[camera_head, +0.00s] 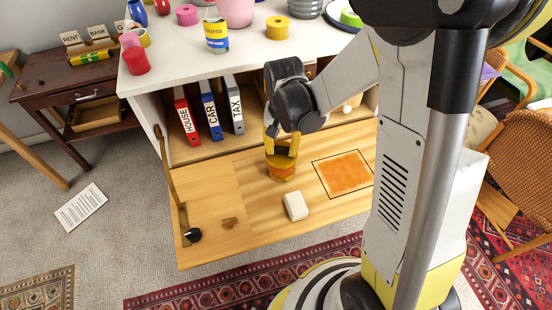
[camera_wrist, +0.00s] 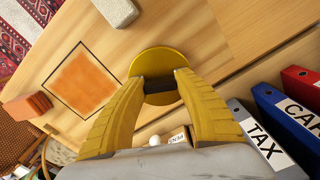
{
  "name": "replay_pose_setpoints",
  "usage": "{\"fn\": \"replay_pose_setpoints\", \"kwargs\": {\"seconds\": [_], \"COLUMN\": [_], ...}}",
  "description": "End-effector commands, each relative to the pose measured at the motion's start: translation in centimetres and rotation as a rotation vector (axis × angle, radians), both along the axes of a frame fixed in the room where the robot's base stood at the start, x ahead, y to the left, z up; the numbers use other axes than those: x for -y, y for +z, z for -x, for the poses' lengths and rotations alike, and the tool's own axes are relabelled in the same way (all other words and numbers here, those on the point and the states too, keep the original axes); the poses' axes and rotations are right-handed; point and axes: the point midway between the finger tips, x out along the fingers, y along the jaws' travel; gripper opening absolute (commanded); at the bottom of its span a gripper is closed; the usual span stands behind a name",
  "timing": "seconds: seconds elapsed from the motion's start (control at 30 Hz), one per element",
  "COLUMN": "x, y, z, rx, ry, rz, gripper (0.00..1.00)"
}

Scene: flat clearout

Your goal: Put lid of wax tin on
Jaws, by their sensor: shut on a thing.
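The wax tin (camera_head: 281,173) is a round amber tin standing on the fold-down wooden flap. Its yellow lid (camera_head: 274,157) is at the top of the tin, below my gripper (camera_head: 282,150). In the wrist view the lid (camera_wrist: 165,60) is a yellow disc just beyond my gripper (camera_wrist: 160,82). The fingers point down and are shut on the lid, with a dark part between the fingertips. The tin's body is hidden in the wrist view. I cannot tell whether the lid sits flush on the tin.
A pale block (camera_head: 296,206) lies in front of the tin. An orange square (camera_head: 344,174) is right of it. Small brown bits (camera_head: 230,222) lie at the left. Binders (camera_head: 209,115) stand in the compartment behind. The flap's left part is mostly clear.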

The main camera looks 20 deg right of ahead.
Motion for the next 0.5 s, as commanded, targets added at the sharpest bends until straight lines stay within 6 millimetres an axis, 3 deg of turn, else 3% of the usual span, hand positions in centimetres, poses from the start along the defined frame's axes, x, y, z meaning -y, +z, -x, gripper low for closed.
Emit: {"fn": "replay_pose_setpoints", "kwargs": {"seconds": [0.1, 0.5], "x": [0.47, 0.44], "y": [-0.39, -0.45], "z": [-0.93, -0.89], "rx": [0.000, 0.000], "ry": [-0.072, -0.075], "rz": [0.000, 0.001], "gripper": [0.08, 0.08]}}
